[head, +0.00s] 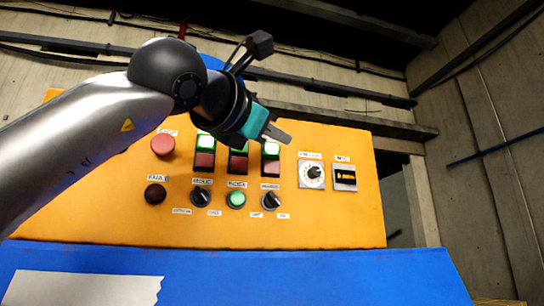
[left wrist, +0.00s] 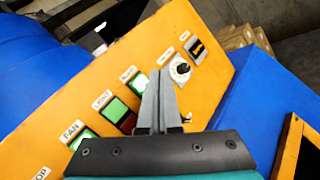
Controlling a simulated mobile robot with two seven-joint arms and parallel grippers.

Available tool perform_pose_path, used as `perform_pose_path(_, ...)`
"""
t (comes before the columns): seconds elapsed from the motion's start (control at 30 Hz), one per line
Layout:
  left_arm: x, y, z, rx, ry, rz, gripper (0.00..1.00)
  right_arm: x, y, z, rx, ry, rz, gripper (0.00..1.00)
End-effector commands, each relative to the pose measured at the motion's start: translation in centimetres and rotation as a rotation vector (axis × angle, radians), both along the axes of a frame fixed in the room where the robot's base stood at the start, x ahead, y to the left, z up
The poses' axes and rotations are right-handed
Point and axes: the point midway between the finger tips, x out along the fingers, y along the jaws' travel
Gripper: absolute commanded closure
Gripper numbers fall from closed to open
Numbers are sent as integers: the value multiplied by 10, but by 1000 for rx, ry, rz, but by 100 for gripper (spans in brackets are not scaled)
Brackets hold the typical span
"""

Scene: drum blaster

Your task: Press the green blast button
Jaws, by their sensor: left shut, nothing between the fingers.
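The orange control panel (head: 330,215) has a row of three lit green buttons, each with a red one below. The rightmost green button (head: 270,149), under a label that looks like BLAST in the left wrist view, is lit bright. In the left wrist view this button (left wrist: 140,83) is partly hidden by my fingers. My left gripper (head: 283,136) is shut and empty, its fingertips just above and right of that button in the head view. In the left wrist view the shut fingertips (left wrist: 160,73) overlap its right side. I cannot tell whether they touch it. My right gripper is not in view.
The other green buttons are labelled FAN (left wrist: 82,137) and LIGHT (left wrist: 115,109). A red mushroom button (head: 163,145) sits at left. A dial (head: 312,173) and a small black display (head: 344,176) are to the right. Knobs and a round green lamp (head: 236,200) lie below.

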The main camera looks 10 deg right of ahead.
Motion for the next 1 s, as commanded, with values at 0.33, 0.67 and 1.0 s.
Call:
perform_pose_path(0.33,-21,-1,0,0,0,0,100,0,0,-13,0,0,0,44)
perform_pose_path(0.67,-20,-1,0,0,0,0,100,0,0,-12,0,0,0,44)
perform_pose_path(1.0,-20,0,0,0,1,1,100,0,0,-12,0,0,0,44)
